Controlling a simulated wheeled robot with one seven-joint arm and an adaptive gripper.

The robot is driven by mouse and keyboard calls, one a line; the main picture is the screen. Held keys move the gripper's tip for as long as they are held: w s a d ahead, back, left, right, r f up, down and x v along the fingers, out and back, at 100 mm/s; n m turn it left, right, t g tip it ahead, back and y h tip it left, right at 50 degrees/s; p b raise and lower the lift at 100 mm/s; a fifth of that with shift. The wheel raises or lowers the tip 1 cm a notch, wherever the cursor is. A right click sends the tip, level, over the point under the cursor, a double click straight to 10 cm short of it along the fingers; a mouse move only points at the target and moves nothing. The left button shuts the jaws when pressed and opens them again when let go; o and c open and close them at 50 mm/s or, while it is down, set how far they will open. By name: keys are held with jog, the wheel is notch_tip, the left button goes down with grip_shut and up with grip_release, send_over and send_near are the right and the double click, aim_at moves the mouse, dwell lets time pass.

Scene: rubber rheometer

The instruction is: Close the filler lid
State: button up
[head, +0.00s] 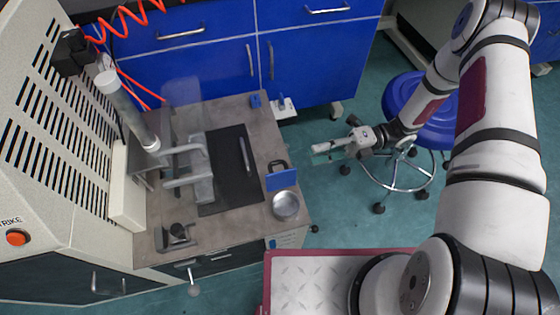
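No part is clearly recognisable as the filler lid. A grey metal fixture with two bar-like arms (188,165) stands at the left of the bench top, beside the beige rheometer (60,120). A clear upright panel (182,95) stands behind the fixture; whether either one is the lid I cannot tell. My gripper (318,152) is in the air to the right of the bench, its fingers pointing left toward it. It touches nothing visible, and its fingers are too small to tell open from shut.
The grey bench top (222,117) carries a black mat (235,180) with a slim tool (244,155), a blue block (281,180) and a round metal tin (286,205) near its right edge. Blue cabinets (215,60) stand behind. A blue stool (400,98) stands behind my arm.

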aim_at(278, 161)
jog(key=b+x, duration=0.2)
jog(key=x, duration=0.9)
jog(key=shift+a+f, duration=0.1)
jog(key=shift+a, duration=0.1)
jog(key=shift+s, duration=0.1)
grip_shut()
